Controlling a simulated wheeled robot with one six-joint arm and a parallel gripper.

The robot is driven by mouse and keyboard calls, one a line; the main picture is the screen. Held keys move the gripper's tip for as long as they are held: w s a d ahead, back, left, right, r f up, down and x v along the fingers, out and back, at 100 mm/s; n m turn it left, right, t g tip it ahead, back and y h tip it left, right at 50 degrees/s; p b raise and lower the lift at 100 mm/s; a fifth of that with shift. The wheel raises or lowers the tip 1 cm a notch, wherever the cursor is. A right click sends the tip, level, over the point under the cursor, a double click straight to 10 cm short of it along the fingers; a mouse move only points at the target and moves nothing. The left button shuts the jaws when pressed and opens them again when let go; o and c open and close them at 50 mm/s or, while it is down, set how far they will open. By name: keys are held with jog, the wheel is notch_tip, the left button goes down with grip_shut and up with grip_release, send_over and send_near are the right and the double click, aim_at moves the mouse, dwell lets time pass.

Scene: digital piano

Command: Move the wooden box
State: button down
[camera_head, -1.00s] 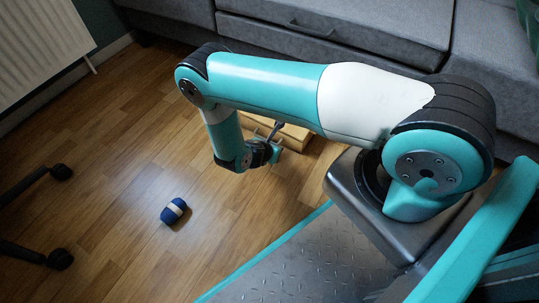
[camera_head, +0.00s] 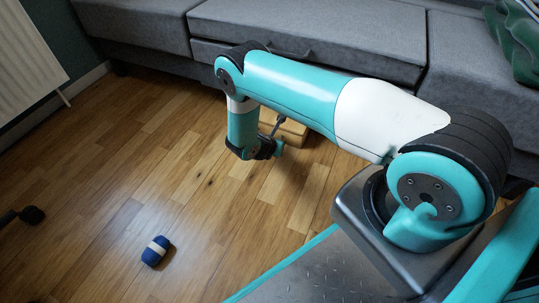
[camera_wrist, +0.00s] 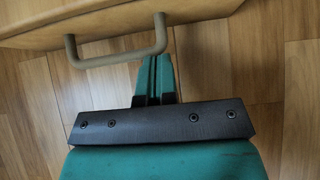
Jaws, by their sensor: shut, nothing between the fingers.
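The wooden box (camera_head: 291,131) is on the floor in front of the sofa, partly hidden behind my arm in the head view. In the wrist view the box (camera_wrist: 205,12) fills the top edge, with a grey-brown bar handle (camera_wrist: 110,59) sticking out from its near side. My gripper (camera_wrist: 153,60) is shut and empty, its teal fingertips at the right end of the handle. The handle overlaps the tips in the picture; I cannot tell if they touch. In the head view my gripper (camera_head: 277,149) is low, just in front of the box.
A grey sofa (camera_head: 300,25) stands close behind the box. A blue and white roll (camera_head: 156,251) lies on the wooden floor at lower left. A dark caster leg (camera_head: 32,214) is at the left edge. A radiator (camera_head: 25,55) is at upper left. The floor between is clear.

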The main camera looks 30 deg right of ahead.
aim_at(280, 137)
jog(key=d, duration=0.1)
jog(key=w+d, duration=0.1)
jog(key=d, duration=0.1)
jog(key=shift+w+d+f, duration=0.15)
jog(key=shift+w, duration=0.15)
jog(key=shift+w+d, duration=0.1)
jog(key=shift+w, duration=0.25)
jog(key=shift+d, duration=0.1)
jog(key=a, duration=0.1)
jog(key=s+a, duration=0.1)
jog(key=a+p, duration=0.1)
jog(key=shift+s+r, duration=0.2)
jog(key=shift+s, duration=0.1)
jog(key=p+v, duration=0.6)
jog(key=v, duration=0.4)
jog(key=shift+s+a, duration=0.2)
jog(key=shift+a, duration=0.05)
jog(key=shift+f, duration=0.1)
jog(key=c, duration=1.8)
grip_release()
